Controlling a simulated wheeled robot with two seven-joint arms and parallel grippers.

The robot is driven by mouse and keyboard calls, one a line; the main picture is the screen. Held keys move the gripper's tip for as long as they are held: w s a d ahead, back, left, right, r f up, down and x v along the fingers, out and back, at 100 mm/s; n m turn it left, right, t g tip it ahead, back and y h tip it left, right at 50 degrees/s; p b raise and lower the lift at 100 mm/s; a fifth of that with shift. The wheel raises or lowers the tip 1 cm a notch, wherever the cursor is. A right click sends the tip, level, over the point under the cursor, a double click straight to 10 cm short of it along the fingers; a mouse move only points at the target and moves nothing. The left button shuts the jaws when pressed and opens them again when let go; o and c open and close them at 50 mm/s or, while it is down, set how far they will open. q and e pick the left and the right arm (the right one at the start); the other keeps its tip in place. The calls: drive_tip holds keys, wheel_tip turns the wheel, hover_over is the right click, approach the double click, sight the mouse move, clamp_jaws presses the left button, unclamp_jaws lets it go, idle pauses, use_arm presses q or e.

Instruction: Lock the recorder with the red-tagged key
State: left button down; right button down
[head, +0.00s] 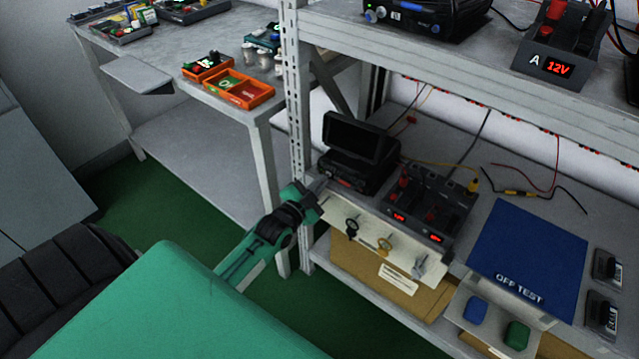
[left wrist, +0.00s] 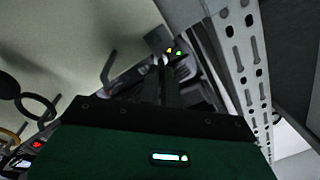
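The recorder, which I take to be the dark box with a tilted screen (head: 355,138), stands on the rack's lower shelf. My left gripper (head: 320,188) is at its front left corner, fingertips close to its front face. In the left wrist view the fingers (left wrist: 161,88) are nearly together and point at a dark unit with small lit lights (left wrist: 174,50). I see no red tag clearly. My right gripper is out of view.
A perforated rack post (head: 297,130) stands just left of my left gripper. A unit with red displays (head: 425,210) sits right of the recorder. A blue mat (head: 528,255) lies further right. An orange tray (head: 245,92) is on the left table.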

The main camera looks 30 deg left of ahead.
use_arm(q)
drive_tip(key=n+p, duration=0.2)
drive_tip(key=n, duration=0.2)
drive_tip(key=n+p, duration=0.2)
drive_tip(key=n, duration=0.3)
drive_tip(key=n+p, duration=0.2)
drive_tip(key=n, duration=0.2)
drive_tip(key=shift+a+p, duration=0.3)
drive_tip(key=shift+p, duration=0.05)
drive_tip(key=shift+n, duration=2.1)
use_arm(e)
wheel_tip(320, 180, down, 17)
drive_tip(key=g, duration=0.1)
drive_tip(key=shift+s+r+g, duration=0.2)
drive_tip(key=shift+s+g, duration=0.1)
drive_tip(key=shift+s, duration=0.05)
use_arm(q)
drive_tip(key=shift+n, duration=0.3)
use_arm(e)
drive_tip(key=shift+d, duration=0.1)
use_arm(q)
drive_tip(key=c, duration=1.9)
unclamp_jaws()
drive_tip(key=shift+a, duration=0.1)
drive_tip(key=shift+s, duration=0.1)
